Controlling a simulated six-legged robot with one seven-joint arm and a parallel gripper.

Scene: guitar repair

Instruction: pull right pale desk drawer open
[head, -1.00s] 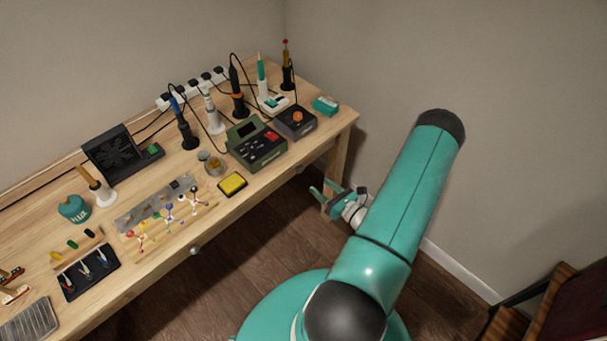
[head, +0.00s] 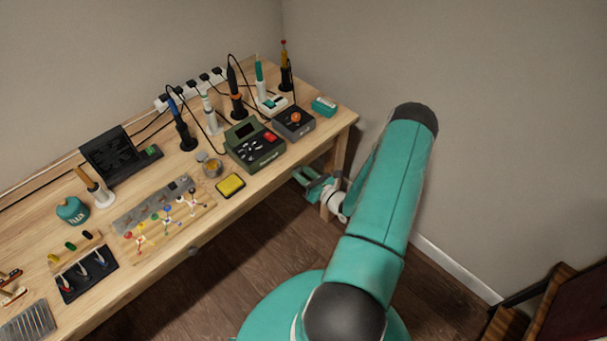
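The pale wooden desk (head: 120,290) runs along the wall at the left. The right drawer is in its front face, under the top's front edge near the right end. It looks closed, and little of its front shows from above. My gripper (head: 304,177) is at that front face, close to the desk's right leg. Its teal fingers look apart, around where the right drawer's knob is. The knob is hidden by the fingers, so I cannot tell whether they touch it.
Soldering tools, a green meter (head: 255,146), a yellow sponge tray (head: 230,186) and several small items stand on the desk top. The desk's right leg (head: 340,157) is right beside my gripper. The floor (head: 240,270) before the desk is clear. Dark furniture (head: 560,310) stands at the lower right.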

